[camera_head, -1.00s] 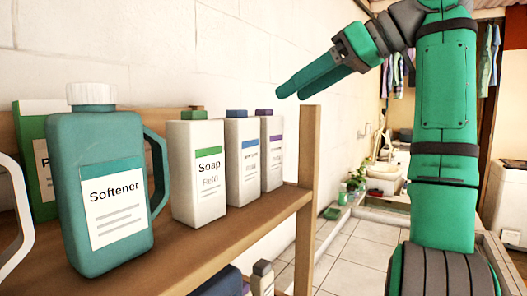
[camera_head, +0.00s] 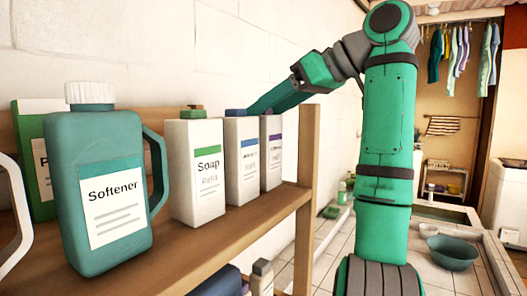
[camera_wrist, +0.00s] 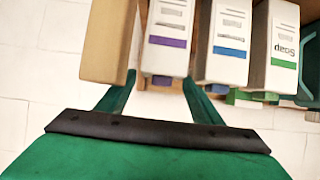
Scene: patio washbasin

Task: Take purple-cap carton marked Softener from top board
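The purple-cap carton (camera_head: 271,153) is white with a purple band and stands on the top board (camera_head: 215,228), the rightmost of three cartons, beside the end post. Its small print is too blurred to read. My gripper (camera_head: 258,106) is over the tops of the right-hand cartons and hides most of the purple cap. In the wrist view the carton (camera_wrist: 168,35) appears between the spread fingertips of my gripper (camera_wrist: 160,82). The fingers look open and empty. Whether they touch the carton cannot be told.
A blue-cap carton (camera_head: 242,160) stands close to the left, then a green-cap Soap carton (camera_head: 195,175). A teal jug (camera_head: 100,190) marked Softener stands nearer. The wooden post (camera_head: 307,170) is close on the right. More containers (camera_head: 262,278) sit below.

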